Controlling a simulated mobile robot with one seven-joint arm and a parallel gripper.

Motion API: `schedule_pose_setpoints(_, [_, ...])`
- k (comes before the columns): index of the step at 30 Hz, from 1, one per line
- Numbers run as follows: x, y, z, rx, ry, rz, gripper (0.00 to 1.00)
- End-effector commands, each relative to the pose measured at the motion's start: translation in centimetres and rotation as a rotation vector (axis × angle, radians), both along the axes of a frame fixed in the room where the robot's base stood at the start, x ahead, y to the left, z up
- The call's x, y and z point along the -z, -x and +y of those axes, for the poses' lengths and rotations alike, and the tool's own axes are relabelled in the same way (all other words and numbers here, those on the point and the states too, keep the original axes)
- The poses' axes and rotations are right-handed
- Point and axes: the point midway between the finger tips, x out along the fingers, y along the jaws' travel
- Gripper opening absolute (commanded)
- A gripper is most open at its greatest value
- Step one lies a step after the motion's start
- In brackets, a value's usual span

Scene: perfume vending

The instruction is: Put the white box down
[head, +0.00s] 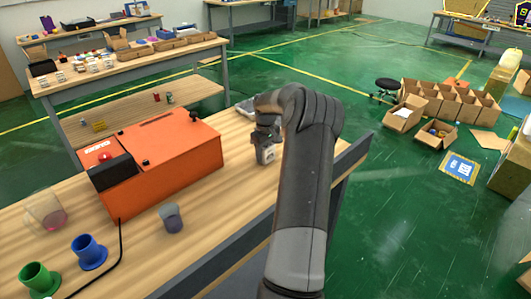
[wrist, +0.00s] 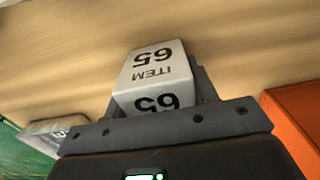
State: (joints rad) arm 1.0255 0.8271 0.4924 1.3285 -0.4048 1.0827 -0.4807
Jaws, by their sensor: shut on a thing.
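The white box (wrist: 150,75) shows in the wrist view between my gripper's fingers, with dark "ITEM 65" print on it, upside down in the picture. My gripper (wrist: 155,100) is shut on it. In the head view my gripper (head: 265,140) is at the right part of the wooden table (head: 225,175), and the white box (head: 265,155) shows below it, small and partly covered by the arm. I cannot tell whether the box touches the table top.
An orange machine (head: 160,160) stands left of my gripper. A grey cup (head: 171,218), a blue cup (head: 89,251), a green cup (head: 39,279) and a clear container (head: 45,211) stand nearer. A grey-white item (head: 246,107) lies behind my gripper. Bare table lies around the box.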

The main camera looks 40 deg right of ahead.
Motion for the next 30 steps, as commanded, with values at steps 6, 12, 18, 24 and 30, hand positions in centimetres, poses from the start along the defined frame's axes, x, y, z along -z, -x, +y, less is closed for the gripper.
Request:
schedule_pose_setpoints(6, [0.4,0.0,0.0,0.001,-0.001,0.001,0.53])
schedule_pose_setpoints(12, [0.3,0.0,0.0,0.001,-0.001,0.001,0.70])
schedule_pose_setpoints(18, [0.3,0.0,0.0,0.001,-0.001,0.000,0.74])
schedule_pose_setpoints(24, [-0.4,0.0,0.0,0.000,0.001,-0.001,0.74])
schedule_pose_setpoints(30, [-4.0,0.0,-0.1,0.002,0.003,-0.002,0.74])
